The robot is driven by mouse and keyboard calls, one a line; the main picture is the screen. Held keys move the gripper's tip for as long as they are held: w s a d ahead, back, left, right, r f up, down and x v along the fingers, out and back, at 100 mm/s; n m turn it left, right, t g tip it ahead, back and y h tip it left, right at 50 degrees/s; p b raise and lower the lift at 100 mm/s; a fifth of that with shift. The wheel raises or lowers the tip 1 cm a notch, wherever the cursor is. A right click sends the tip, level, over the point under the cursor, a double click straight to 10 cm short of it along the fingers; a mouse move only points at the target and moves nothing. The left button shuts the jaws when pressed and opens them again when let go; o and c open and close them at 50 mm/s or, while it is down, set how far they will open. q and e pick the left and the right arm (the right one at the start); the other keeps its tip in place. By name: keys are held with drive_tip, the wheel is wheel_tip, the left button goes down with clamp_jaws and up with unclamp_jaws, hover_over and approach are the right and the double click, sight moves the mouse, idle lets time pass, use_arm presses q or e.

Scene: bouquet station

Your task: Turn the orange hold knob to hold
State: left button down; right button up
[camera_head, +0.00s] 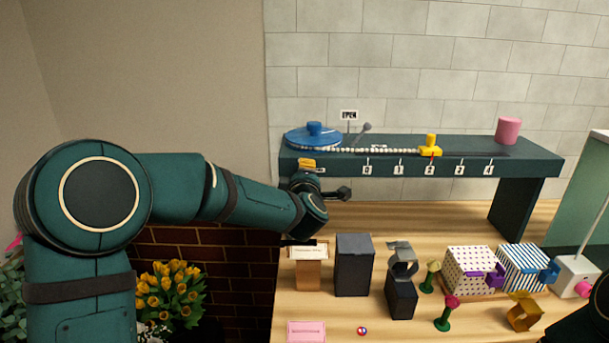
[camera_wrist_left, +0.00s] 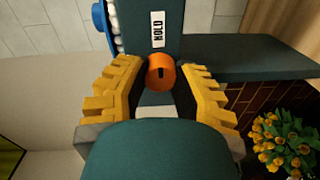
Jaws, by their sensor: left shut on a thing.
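The orange hold knob (camera_wrist_left: 153,68) sits on the front of the dark green shelf, below a white HOLD label (camera_wrist_left: 158,30). A dark slot shows on its face. My left gripper (camera_head: 306,165) is at the left front end of the shelf (camera_head: 530,163). In the left wrist view its yellow fingers stand on both sides of the knob and are shut on it. In the head view the knob is hidden or cannot be told from the fingers. My right gripper is not in view; only dark parts show at the lower right edge.
On the shelf are a blue disc (camera_head: 312,136), a white bead chain, a yellow slider (camera_head: 430,147), a pink cylinder (camera_head: 508,130) and an OPEN sign (camera_head: 349,115). Below stand a dark box (camera_head: 354,264), patterned boxes (camera_head: 470,267) and small flowers. Yellow tulips (camera_head: 170,290) stand lower left.

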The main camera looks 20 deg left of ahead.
use_arm(q)
drive_tip(key=c, duration=0.7)
unclamp_jaws()
drive_tip(key=shift+r, duration=0.1)
drive_tip(key=shift+o, duration=0.2)
drive_tip(key=v, duration=1.1)
drive_tip(key=shift+s, duration=0.45)
drive_tip(key=shift+d, duration=0.15)
